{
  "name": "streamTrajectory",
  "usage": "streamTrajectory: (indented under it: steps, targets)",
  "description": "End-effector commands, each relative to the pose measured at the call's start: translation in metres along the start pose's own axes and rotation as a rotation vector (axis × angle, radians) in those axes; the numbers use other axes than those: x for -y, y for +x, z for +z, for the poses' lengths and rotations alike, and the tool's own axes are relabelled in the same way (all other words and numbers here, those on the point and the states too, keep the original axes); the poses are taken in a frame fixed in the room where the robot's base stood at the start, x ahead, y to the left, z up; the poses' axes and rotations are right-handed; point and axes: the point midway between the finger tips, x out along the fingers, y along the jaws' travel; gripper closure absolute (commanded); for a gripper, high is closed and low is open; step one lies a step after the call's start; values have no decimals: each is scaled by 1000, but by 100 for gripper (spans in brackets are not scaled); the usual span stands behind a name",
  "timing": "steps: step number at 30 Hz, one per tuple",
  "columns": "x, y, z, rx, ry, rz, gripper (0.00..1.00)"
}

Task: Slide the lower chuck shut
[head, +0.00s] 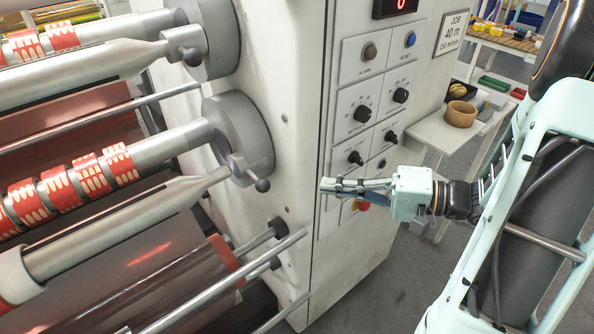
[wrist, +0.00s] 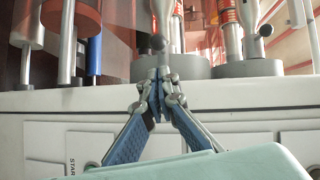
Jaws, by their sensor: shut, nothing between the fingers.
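The lower chuck (head: 240,137) is a grey disc on the machine's side face, with a ball-ended lever (head: 262,185) at its lower front. A shaft with red patterned rolls runs into it. My gripper (head: 326,186) is shut and empty, to the right of the lever ball, with a visible gap between them. In the wrist view the closed fingertips (wrist: 159,75) overlap the lower chuck's grey disc (wrist: 190,69), and the dark lever ball (wrist: 158,43) shows just beyond them. Whether the chuck's lever is fully open is hard to tell.
The upper chuck (head: 205,35) has a similar lever. The control panel (head: 372,110) with knobs and a red button (head: 362,206) lies behind my gripper. Rollers (head: 230,285) stick out below the lower chuck. A side table (head: 448,133) holds a wooden bowl (head: 460,114).

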Motion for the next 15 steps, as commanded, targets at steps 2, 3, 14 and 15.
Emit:
streamTrajectory:
  steps: [2,3,14,15]
  targets:
    - [0,7,2,5,0,-3,100]
    - [0,11,2,6,0,-2,100]
    - [1,74,2,6,1,-2,100]
    - [1,80,2,6,1,-3,100]
